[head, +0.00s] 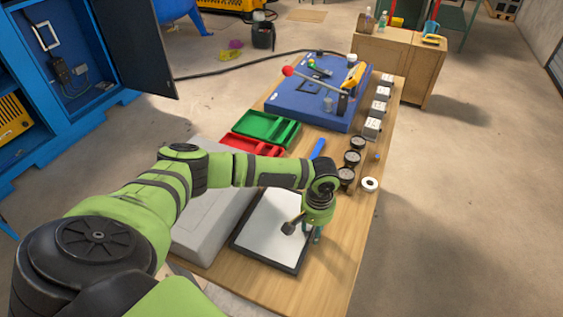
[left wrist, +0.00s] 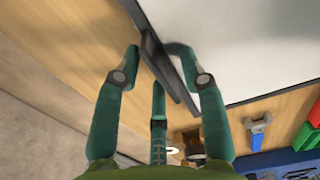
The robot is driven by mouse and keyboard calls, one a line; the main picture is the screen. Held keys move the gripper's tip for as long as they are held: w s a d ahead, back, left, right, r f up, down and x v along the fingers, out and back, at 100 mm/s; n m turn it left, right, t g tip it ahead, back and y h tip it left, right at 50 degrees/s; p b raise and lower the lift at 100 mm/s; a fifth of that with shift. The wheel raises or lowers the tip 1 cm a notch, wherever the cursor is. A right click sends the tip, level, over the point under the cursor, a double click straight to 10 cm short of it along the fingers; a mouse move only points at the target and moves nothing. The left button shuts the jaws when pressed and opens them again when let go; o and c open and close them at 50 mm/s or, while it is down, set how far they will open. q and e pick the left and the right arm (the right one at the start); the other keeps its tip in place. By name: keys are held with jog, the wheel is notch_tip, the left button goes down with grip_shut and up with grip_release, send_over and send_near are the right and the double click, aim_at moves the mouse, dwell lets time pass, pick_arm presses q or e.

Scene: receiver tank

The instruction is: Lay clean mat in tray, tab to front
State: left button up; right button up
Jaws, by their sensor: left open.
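A shallow black-rimmed tray (head: 238,245) lies on the wooden table, with a pale flat surface (head: 268,222) inside it. My left gripper (head: 313,236) is at the tray's right edge in the head view. In the left wrist view my left gripper (left wrist: 153,58) is open, its green fingers spread on either side of the dark rim (left wrist: 165,70). The pale surface also shows there (left wrist: 250,45). I cannot tell whether the fingers touch the rim. My right gripper is out of view.
A grey case (head: 200,230) stands left of the tray, partly behind my arm. Red (head: 262,150) and green (head: 265,128) compartment trays lie beyond. Dial gauges (head: 352,159), a white roll (head: 370,184) and a blue tool (head: 318,149) lie nearby. The table's right front strip is clear.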

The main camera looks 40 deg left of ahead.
pick_arm(q)
jog(key=c, duration=0.7)
grip_shut()
jog(key=shift+r, duration=0.2)
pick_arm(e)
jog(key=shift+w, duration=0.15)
